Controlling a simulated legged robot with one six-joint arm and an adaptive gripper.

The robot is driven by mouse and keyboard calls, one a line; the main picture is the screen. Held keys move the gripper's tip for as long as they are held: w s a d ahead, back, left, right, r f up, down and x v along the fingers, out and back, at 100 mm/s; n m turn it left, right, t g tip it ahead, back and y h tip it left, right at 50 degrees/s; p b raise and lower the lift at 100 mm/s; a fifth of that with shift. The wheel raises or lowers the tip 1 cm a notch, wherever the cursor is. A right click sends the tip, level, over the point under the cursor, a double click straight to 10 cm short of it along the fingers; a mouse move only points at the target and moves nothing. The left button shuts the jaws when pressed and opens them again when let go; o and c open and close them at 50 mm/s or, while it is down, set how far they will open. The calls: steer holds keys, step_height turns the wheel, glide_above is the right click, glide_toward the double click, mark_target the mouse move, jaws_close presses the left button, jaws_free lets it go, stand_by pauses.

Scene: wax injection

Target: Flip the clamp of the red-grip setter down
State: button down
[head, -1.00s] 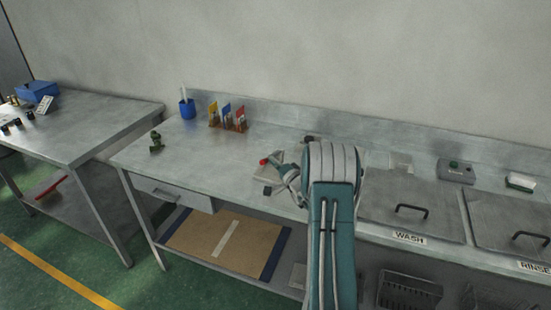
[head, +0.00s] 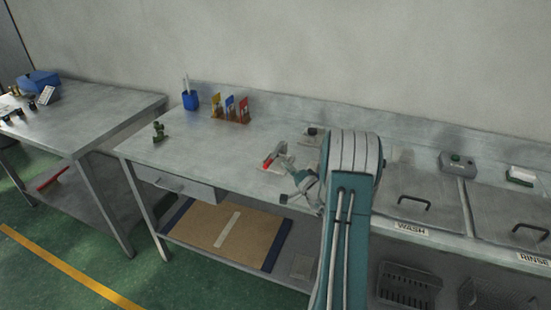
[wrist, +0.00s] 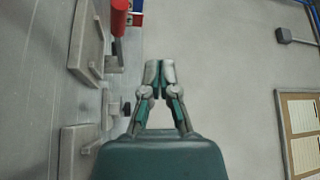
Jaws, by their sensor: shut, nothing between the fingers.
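The red-grip setter (head: 268,163) stands on the bench just left of my arm in the head view. Its red grip also shows at the top of the wrist view (wrist: 118,20). I cannot tell the clamp's exact angle. My gripper (wrist: 160,72) is shut and empty in the wrist view, with its fingertips together. It is apart from the red grip, which lies up and to the left of the fingertips there.
A dark-topped fixture (head: 312,131) stands behind the setter, near my arm. A rack of coloured cards (head: 230,117), a blue cup (head: 190,101) and a small green device (head: 159,132) are farther left. The WASH lid (head: 412,203) lies right of my arm. The bench's middle left is clear.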

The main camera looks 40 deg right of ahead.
steer(key=s, duration=0.1)
steer(key=s+d, duration=0.1)
steer(key=s, duration=0.2)
steer(key=shift+s+d+f, duration=0.1)
steer(key=shift+d+f, duration=0.15)
steer(key=shift+f, duration=0.05)
steer(key=shift+s, duration=0.2)
steer(key=shift+s+a, duration=0.1)
steer(key=shift+a, duration=0.15)
